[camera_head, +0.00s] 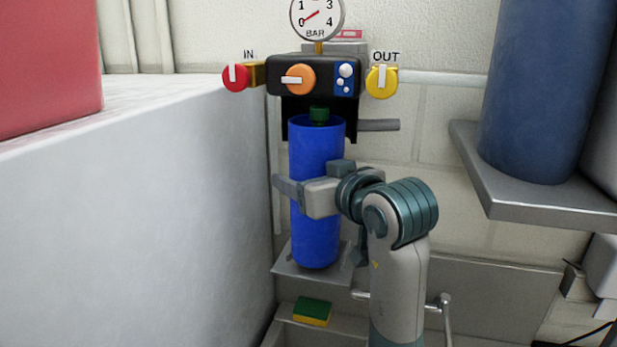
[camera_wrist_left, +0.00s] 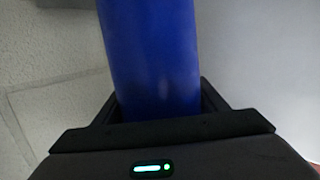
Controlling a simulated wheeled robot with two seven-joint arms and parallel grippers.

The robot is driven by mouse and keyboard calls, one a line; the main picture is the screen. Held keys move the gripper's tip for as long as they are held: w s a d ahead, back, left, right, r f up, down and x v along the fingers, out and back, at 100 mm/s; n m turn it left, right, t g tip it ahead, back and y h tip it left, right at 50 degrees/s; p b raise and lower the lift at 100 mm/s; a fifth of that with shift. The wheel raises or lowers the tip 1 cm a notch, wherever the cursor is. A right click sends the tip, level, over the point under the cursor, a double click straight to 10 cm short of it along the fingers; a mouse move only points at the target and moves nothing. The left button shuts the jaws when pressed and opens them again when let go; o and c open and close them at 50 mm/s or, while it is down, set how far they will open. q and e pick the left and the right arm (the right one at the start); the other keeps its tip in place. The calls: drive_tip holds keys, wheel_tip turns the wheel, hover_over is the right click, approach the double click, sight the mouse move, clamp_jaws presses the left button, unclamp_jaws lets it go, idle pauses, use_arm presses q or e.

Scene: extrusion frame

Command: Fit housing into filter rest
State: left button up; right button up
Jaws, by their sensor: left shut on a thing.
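The blue cylindrical housing (camera_head: 315,235) is upright below the black filter head (camera_head: 314,78). A green piece (camera_head: 319,115) shows at its open top, under the head. My left gripper (camera_head: 312,186) is shut around the housing's middle. In the left wrist view the housing (camera_wrist_left: 153,55) runs up between the two dark fingers of my gripper (camera_wrist_left: 162,103). A small grey plate (camera_head: 284,266) is at the housing's lower end; I cannot tell whether they touch. My right gripper is in neither view.
A red IN knob (camera_head: 236,77) and a yellow OUT knob (camera_head: 382,81) flank the head. A grey-white block (camera_head: 130,200) stands close on the left. A sponge (camera_head: 312,311) lies below. At right a grey shelf (camera_head: 535,200) holds a large blue cylinder (camera_head: 540,90).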

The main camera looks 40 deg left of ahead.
use_arm(q)
drive_tip(key=shift+w+a+f+p, duration=0.45)
drive_tip(key=shift+w+f+p, duration=0.3)
drive_tip(key=shift+f, duration=0.1)
drive_tip(key=o, duration=1.1)
drive_tip(key=shift+f, duration=0.15)
drive_tip(key=o, duration=0.4)
drive_tip(key=shift+r, duration=0.25)
